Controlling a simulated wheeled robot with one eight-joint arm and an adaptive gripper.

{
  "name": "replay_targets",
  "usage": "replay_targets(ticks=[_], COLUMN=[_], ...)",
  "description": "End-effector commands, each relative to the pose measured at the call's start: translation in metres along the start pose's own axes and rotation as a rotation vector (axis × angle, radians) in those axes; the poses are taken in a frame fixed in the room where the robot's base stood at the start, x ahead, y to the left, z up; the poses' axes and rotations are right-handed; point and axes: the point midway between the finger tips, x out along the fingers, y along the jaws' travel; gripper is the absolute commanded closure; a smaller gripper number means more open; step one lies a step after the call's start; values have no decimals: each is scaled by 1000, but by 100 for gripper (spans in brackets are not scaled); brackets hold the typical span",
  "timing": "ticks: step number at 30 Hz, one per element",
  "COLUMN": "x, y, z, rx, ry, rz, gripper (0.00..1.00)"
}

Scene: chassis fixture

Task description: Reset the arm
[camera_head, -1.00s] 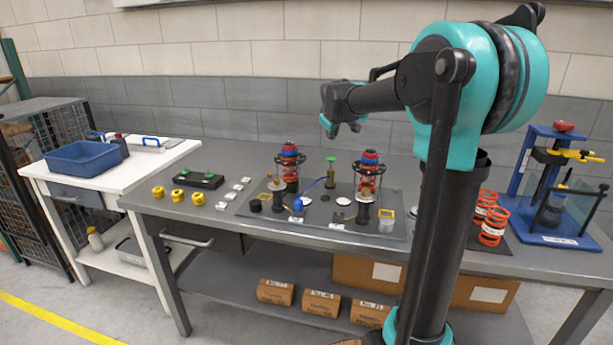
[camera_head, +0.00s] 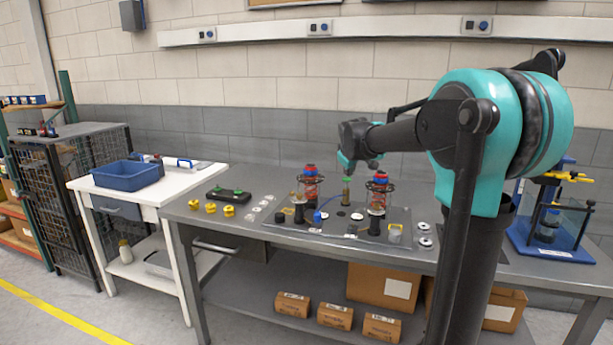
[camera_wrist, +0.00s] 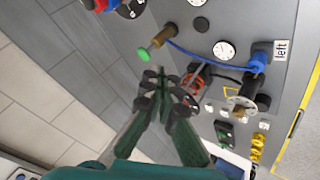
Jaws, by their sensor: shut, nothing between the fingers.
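My gripper (camera_head: 349,163) hangs above the back of the grey workbench in the head view, over the fixture plate. Its two dark fingers meet at the tips in the wrist view (camera_wrist: 160,78), with nothing between them. The plate (camera_head: 340,240) holds a left spring assembly (camera_head: 311,188) and a right spring assembly (camera_head: 377,195), both upright with red springs. A green-topped brass post (camera_head: 346,192) stands between them, below my gripper. In the wrist view this green-topped post (camera_wrist: 150,48) shows just beyond the fingertips, apart from them as far as I can tell.
Yellow knobs (camera_head: 228,211) and a black block with green buttons (camera_head: 228,194) lie on the left of the bench. A blue bin (camera_head: 126,177) sits on the white side table. A blue press stand (camera_head: 550,240) is at the right. The wall is behind.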

Motion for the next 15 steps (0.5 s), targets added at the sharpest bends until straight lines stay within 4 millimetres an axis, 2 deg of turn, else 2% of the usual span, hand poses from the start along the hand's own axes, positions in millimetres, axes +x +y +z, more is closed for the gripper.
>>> replay_targets(ticks=[8, 11, 15], x=[-5, -8, -14], y=[-20, -31, -51], z=[40, 60, 96], rx=[68, 101, 163], ry=[-34, -52, -83], rz=[-25, -37, -59], gripper=[100, 100, 100])
